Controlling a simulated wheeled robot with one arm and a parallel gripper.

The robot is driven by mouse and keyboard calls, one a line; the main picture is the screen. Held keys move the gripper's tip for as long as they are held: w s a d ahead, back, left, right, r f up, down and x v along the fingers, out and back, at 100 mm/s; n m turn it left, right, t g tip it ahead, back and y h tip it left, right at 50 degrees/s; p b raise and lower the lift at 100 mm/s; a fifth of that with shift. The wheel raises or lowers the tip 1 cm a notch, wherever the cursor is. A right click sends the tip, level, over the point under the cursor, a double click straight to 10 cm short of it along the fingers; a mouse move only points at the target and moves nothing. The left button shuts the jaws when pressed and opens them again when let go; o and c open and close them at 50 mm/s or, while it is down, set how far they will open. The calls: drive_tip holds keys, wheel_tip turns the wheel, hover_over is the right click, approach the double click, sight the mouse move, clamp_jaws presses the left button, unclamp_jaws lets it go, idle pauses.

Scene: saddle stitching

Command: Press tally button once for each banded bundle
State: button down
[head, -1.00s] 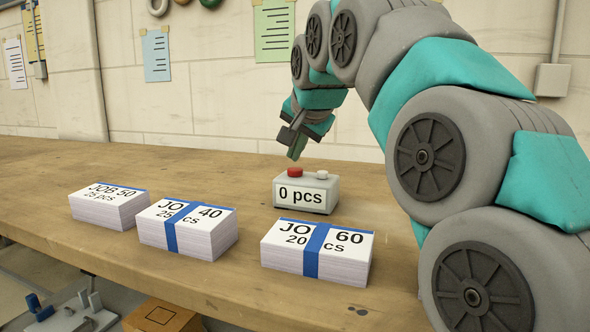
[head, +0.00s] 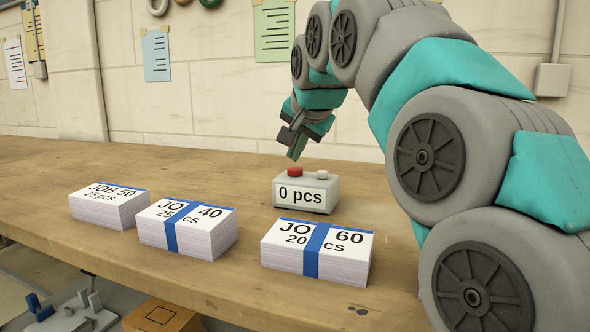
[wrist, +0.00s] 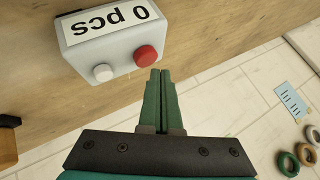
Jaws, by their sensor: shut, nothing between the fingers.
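The tally box (head: 306,197) stands on the bench and reads "0 pcs". It has a red button (head: 295,172) and a smaller white button (head: 322,174) on top. My gripper (head: 294,157) is shut and empty, fingertips just above the red button with a small gap. In the wrist view, the shut fingers (wrist: 160,73) point close beside the red button (wrist: 146,55). The JOB 40 bundle (head: 210,238) and the JOB 60 bundle (head: 345,262) each have a blue band across the middle. The JOB 50 stack (head: 105,205) shows blue only along its back edge, with no band across it.
The wooden bench (head: 190,170) is clear behind the stacks and left of the tally box. The stacks stand near its front edge. A tiled wall with posted sheets (head: 272,30) is behind. Below are an orange-brown box (head: 160,316) and a grey-blue device (head: 75,315).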

sight(295, 170)
drive_tip(key=shift+f, duration=0.4)
drive_tip(key=shift+f+b, duration=0.55)
idle(0.6)
idle(0.4)
drive_tip(key=shift+r+p, duration=0.65)
drive_tip(key=shift+r, duration=0.3)
drive_tip(key=shift+r+p, duration=1.75)
drive_tip(key=shift+r, duration=0.85)
idle(0.4)
